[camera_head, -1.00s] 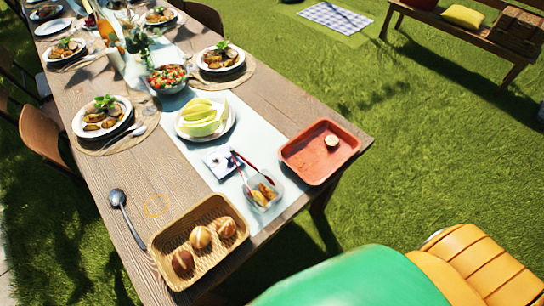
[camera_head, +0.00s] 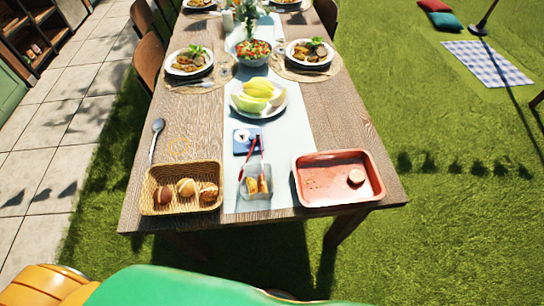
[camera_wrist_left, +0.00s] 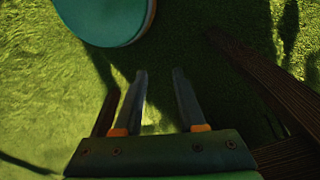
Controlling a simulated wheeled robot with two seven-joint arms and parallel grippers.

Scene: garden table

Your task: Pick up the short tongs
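A thin red two-armed utensil (camera_head: 250,157), which looks like the short tongs, leans in a small clear container (camera_head: 245,190) with yellow-brown food pieces (camera_head: 258,185). The container stands near the front edge of the table (camera_head: 208,128), between the bread basket and the red tray. My left gripper (camera_wrist_left: 159,73) shows in the left wrist view with its two fingers apart and nothing between them. It is over grass, away from the tongs. Neither gripper shows in the head view, and my right gripper is not seen.
A wicker basket (camera_head: 148,191) with bread rolls and a long spoon (camera_head: 156,140) are at the left. A red tray (camera_head: 320,185) is at the right. A plate of melon (camera_head: 235,107) and a blue-white card (camera_head: 240,147) lie behind the container. Grass is free in front.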

